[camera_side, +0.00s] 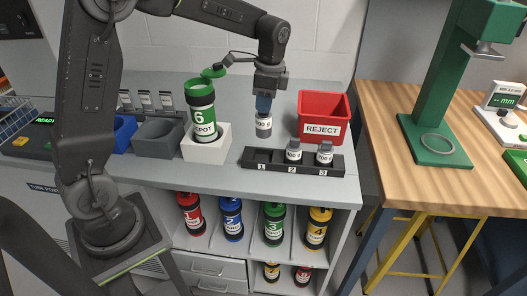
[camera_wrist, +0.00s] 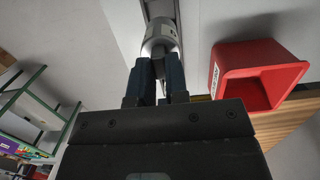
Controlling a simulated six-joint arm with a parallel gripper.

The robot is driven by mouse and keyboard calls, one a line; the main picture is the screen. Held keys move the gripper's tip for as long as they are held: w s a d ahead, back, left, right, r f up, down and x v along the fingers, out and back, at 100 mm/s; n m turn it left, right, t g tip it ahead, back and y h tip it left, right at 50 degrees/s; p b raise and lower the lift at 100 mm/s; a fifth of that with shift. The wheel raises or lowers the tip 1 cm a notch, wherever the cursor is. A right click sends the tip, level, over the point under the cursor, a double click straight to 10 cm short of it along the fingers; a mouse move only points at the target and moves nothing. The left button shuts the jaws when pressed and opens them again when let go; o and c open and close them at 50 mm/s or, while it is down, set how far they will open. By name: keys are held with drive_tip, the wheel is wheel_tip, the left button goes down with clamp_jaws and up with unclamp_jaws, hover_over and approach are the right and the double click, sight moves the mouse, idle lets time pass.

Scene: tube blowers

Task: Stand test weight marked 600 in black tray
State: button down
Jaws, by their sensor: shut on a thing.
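My gripper (camera_side: 264,102) points down and is shut on a grey test weight (camera_side: 264,127) with a white label; its blue fingers also show in the wrist view (camera_wrist: 160,78), clasping the weight's top end (camera_wrist: 161,38). The label's first digit is not clear; "00 g" shows. The weight looks upright, just behind the black tray (camera_side: 262,168); I cannot tell whether its base touches the bench. The tray has slots marked 1, 2 and 3. Slot 1 is empty. One weight (camera_side: 293,152) stands in slot 2 and another (camera_side: 325,154), apparently marked 700, in slot 3.
A red REJECT bin (camera_side: 323,131) stands right of the held weight, also in the wrist view (camera_wrist: 270,52). A green DEPOT tube (camera_side: 202,115) with its lid open stands in a white block (camera_side: 206,148) to the left. The bench behind the weight is clear.

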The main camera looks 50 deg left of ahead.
sight(264, 132)
wheel_tip(264, 132, down, 9)
drive_tip(key=shift+f, duration=0.1)
idle(0.4)
drive_tip(key=shift+f, duration=0.1)
drive_tip(key=c, duration=1.1)
unclamp_jaws()
drive_tip(key=shift+f, duration=0.1)
